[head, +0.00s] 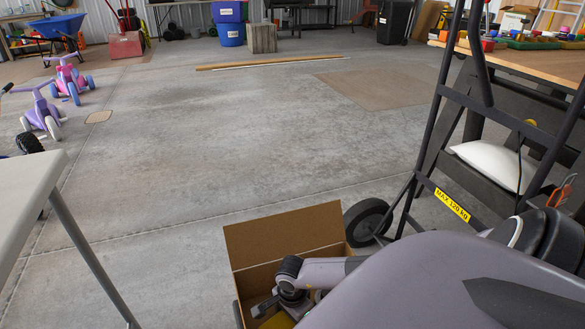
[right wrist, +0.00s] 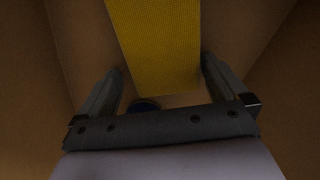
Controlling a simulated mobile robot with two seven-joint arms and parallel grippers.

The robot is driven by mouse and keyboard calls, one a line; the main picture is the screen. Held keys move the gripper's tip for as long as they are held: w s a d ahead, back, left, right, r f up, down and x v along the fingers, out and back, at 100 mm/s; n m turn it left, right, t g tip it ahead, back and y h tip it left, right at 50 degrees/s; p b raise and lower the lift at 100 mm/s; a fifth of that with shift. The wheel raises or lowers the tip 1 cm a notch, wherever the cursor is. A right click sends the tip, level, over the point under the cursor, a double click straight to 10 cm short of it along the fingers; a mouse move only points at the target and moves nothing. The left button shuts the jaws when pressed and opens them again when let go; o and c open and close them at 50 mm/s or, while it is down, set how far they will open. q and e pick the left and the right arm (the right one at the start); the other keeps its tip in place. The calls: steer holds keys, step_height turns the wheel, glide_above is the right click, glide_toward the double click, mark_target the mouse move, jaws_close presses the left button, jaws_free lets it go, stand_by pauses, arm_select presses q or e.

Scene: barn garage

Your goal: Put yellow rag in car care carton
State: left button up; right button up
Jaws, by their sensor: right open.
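An open brown cardboard carton (head: 285,239) stands at the bottom middle of the head view, with one flap raised; I cannot read any label on it. My right arm reaches down into it. The yellow rag (right wrist: 155,45) lies inside the carton, and a small part of it shows in the head view (head: 279,322). In the right wrist view my right gripper (right wrist: 162,66) is open, its fingers apart on either side of the rag. I cannot tell whether they touch it. My left gripper is not in view.
A black hand truck (head: 446,105) with a wheel (head: 368,222) stands right beside the carton. A light table edge (head: 30,190) is at the left. A small dark round thing (right wrist: 145,104) shows low in the wrist view. The concrete floor beyond is mostly clear.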

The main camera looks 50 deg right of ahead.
step_height(320, 180, up, 4)
steer(key=shift+r+p, duration=0.1)
steer(key=shift+p, duration=0.75)
arm_select(q)
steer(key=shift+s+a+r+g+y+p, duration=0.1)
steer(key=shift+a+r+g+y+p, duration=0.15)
steer(key=shift+p, duration=0.5)
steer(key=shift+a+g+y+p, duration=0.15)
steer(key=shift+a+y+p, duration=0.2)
steer(key=shift+p, duration=0.35)
arm_select(e)
step_height(320, 180, up, 8)
